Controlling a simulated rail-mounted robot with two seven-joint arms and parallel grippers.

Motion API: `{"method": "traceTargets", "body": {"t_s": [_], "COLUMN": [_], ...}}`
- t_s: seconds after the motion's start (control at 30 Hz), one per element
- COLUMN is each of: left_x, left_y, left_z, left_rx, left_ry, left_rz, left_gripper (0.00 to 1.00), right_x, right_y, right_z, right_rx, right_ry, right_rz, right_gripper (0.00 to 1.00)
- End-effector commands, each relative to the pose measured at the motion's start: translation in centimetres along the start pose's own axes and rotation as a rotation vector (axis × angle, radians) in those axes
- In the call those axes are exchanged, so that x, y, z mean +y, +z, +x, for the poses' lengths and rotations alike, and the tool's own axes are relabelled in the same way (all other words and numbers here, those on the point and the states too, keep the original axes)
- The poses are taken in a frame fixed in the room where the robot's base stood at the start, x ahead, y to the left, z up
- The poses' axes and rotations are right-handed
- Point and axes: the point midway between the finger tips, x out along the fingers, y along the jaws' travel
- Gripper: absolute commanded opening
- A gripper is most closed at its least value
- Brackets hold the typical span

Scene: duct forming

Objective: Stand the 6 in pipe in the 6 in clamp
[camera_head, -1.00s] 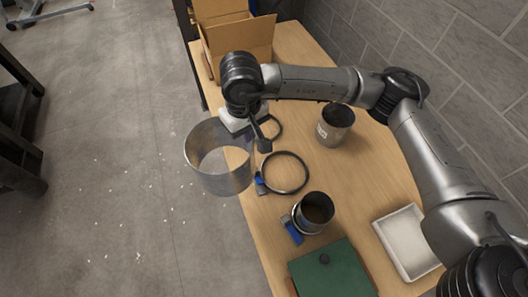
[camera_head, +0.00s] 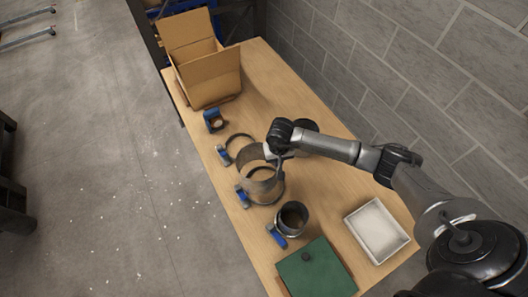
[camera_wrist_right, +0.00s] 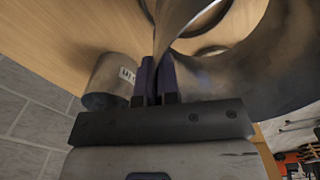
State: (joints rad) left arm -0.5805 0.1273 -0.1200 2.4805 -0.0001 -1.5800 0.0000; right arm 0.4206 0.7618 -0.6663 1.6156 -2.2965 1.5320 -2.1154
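A wide, open-ended metal pipe (camera_head: 262,182) is held by its thin wall in my right gripper (camera_head: 274,157). In the wrist view, the two dark fingers (camera_wrist_right: 155,77) pinch the wall of this pipe (camera_wrist_right: 260,65). In the head view, the pipe overlaps a dark ring clamp with a blue latch (camera_head: 243,199). I cannot tell whether its lower rim is inside the ring or above it. A smaller ring clamp (camera_head: 230,139) lies just behind. No size marking is readable on the held pipe or clamps. My left gripper is out of view.
A shorter pipe stands in a clamp (camera_head: 291,218) in front, beside a green box (camera_head: 316,271) and a white tray (camera_head: 377,231). A labelled pipe (camera_wrist_right: 109,82) stands close by the fingers. A small blue item (camera_head: 214,121) and cardboard box (camera_head: 208,77) are farther back.

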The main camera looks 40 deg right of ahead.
Motion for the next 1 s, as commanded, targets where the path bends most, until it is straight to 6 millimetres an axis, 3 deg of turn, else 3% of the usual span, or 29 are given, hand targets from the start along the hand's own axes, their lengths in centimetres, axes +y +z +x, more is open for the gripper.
{"method": "traceTargets", "body": {"t_s": [0.23, 0.57, 1.0], "left_x": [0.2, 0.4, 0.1], "left_y": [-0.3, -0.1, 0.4], "left_z": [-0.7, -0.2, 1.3], "left_rx": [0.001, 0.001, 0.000], "left_ry": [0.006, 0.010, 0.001], "left_rz": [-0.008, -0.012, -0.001], "left_gripper": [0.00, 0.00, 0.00], "right_x": [1.6, 1.7, 1.6], "right_y": [0.2, 0.2, 0.3], "right_z": [0.8, 1.8, 4.5], "right_rx": [0.000, 0.000, -0.001], "right_ry": [-0.002, -0.002, -0.002], "right_rz": [0.026, 0.026, 0.026], "right_gripper": [0.00, 0.00, 0.00]}}
